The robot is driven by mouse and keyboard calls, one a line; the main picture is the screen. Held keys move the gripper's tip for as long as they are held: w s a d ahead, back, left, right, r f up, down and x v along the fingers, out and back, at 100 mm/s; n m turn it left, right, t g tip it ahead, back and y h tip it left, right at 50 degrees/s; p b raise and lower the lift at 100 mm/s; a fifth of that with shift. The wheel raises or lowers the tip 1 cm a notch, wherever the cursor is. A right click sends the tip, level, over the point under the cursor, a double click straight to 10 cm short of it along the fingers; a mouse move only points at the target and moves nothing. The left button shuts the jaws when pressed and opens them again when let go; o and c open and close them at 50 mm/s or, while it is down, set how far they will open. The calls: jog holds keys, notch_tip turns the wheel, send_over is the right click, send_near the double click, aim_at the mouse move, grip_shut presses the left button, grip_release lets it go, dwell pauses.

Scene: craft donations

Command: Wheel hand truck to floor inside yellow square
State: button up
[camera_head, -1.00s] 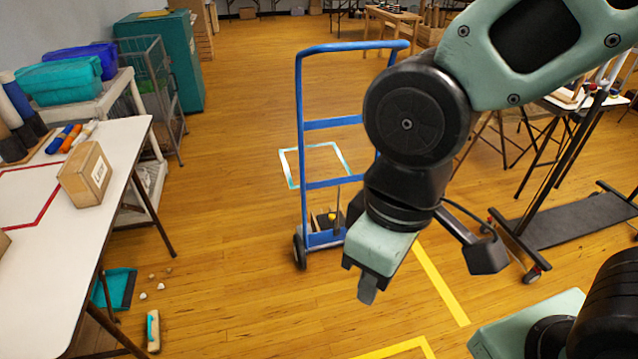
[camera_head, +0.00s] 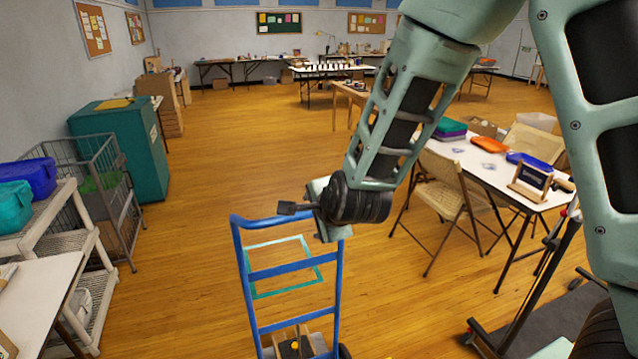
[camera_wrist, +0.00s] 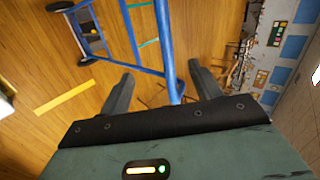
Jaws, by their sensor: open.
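The blue hand truck (camera_head: 290,267) stands on the wooden floor, low in the middle of the head view, with a small load at its base. My gripper (camera_head: 328,228) is at the right end of its top handle. In the wrist view my gripper (camera_wrist: 162,84) is open, and the blue frame of the hand truck (camera_wrist: 166,45) passes between its two fingers; I cannot tell if they touch. A yellow floor strip (camera_wrist: 62,97) shows in the wrist view. The yellow square is not in the head view now.
A wire cart (camera_head: 108,190) and a teal cabinet (camera_head: 130,150) stand at left. A folding chair (camera_head: 450,195) and a white table (camera_head: 500,185) stand at right. The middle floor beyond is clear.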

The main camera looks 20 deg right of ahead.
aim_at(307, 218)
jog(key=shift+m+h, duration=0.3)
jog(key=shift+m, duration=0.2)
jog(key=b+x, duration=0.1)
jog(key=x, duration=0.3)
jog(key=b+x, duration=0.1)
jog(key=x, duration=0.3)
jog(key=d+r+b+x, duration=0.1)
jog(key=x, duration=0.3)
jog(key=shift+w+f, duration=0.15)
jog(key=shift+w, duration=0.35)
grip_shut()
jog(key=shift+s, duration=0.1)
dwell(0.8)
jog(key=shift+s+f+b, duration=0.15)
jog(key=shift+s+b, duration=0.2)
jog(key=shift+s, duration=0.15)
jog(key=s+b, duration=0.2)
jog(key=s, duration=0.4)
jog(key=shift+s+f+b, duration=0.35)
jog(key=shift+f+b, duration=0.05)
jog(key=shift+f, duration=0.1)
